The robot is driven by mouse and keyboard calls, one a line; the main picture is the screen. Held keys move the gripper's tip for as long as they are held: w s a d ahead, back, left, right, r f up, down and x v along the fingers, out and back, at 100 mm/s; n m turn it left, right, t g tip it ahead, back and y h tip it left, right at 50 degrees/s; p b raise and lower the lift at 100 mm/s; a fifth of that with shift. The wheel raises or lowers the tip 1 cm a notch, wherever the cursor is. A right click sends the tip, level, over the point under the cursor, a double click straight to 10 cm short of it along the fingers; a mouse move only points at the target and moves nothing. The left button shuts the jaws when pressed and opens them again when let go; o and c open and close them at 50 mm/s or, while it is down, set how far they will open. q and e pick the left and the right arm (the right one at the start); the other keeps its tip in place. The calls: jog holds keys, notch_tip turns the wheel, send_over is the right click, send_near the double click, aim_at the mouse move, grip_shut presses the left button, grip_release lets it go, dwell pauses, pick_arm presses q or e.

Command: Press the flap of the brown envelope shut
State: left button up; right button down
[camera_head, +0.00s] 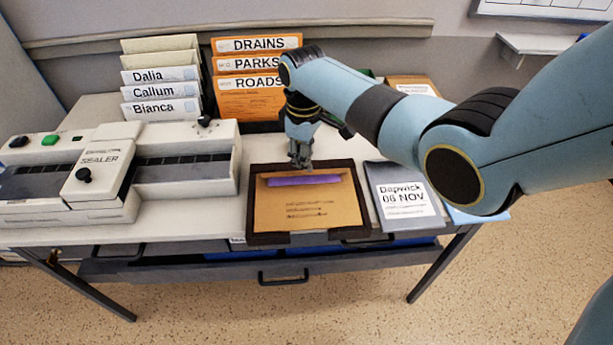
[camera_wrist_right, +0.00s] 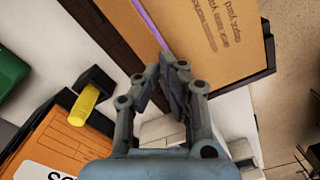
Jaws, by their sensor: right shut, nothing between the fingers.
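The brown envelope (camera_head: 307,213) lies flat in a dark tray (camera_head: 252,225), with printed lines facing up. A purple strip (camera_head: 318,179) runs across it near its far edge. The envelope also shows in the right wrist view (camera_wrist_right: 215,50), with the purple strip (camera_wrist_right: 151,24) along its left part. My right gripper (camera_head: 300,164) is over the envelope's far edge, by the purple strip. Its fingers are together and empty in the right wrist view (camera_wrist_right: 172,62). I cannot tell whether the fingertips touch the envelope or whether the flap lies fully flat. My left gripper is not in view.
A sealer machine (camera_head: 185,170) stands left of the tray. Behind are a rack of named folders (camera_head: 160,92) and orange folders (camera_head: 255,63). A grey "Dapwick" booklet (camera_head: 403,197) lies right of the tray. A drawer (camera_head: 340,262) is below the tabletop's front edge.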

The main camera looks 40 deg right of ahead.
aim_at(304, 173)
jog(key=shift+f, duration=0.15)
jog(key=shift+f+b, duration=1.6)
jog(key=shift+f, duration=0.6)
notch_tip(304, 173, up, 9)
jog(key=p, duration=0.9)
jog(key=shift+r+p, duration=0.15)
jog(key=shift+p, duration=0.2)
